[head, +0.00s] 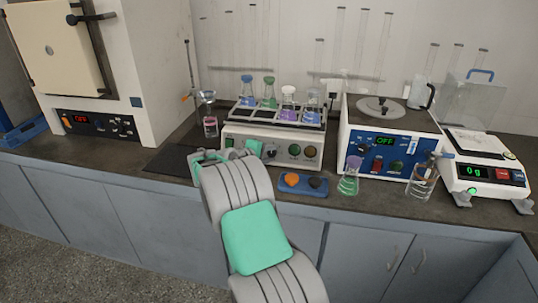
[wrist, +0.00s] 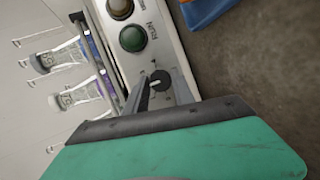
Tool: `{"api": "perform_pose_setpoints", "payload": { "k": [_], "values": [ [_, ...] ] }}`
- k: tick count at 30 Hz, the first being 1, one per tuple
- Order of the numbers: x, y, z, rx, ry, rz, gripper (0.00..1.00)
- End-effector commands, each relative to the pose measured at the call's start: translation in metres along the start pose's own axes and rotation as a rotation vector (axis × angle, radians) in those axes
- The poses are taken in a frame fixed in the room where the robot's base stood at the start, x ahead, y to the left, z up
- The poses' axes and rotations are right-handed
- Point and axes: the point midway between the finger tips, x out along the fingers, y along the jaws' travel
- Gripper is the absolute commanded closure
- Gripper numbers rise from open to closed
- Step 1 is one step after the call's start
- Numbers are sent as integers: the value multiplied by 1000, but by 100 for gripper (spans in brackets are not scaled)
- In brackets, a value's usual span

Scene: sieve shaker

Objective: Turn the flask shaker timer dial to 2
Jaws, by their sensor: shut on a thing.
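The flask shaker (head: 285,135) stands on the bench with several flasks on its top, and its front panel faces me. In the wrist view the timer dial (wrist: 159,78), a small dark knob, sits on the pale panel between my fingers. My gripper (wrist: 163,84) is shut on the dial, one finger on each side of it. The dial's pointer and scale marks are too small or covered to read.
A green button (wrist: 132,39) and an amber one (wrist: 120,8) sit on the panel close to my fingers. A blue tray (head: 303,190) and a green flask (head: 349,175) stand in front of the shaker. A blue-panelled device (head: 386,150) stands right of it.

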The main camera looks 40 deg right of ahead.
Motion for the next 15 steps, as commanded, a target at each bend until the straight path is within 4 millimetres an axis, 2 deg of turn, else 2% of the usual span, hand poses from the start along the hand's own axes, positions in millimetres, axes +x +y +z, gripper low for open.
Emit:
{"api": "perform_pose_setpoints", "payload": {
  "k": [5,6,13,15],
  "values": [
    [0,-2,1,-3,-2,-2,100],
    [0,-2,1,-3,-2,-2,67],
    [0,-1,0,-2,-1,-1,49],
    [0,-1,0,-2,-1,0,48]
  ]
}}
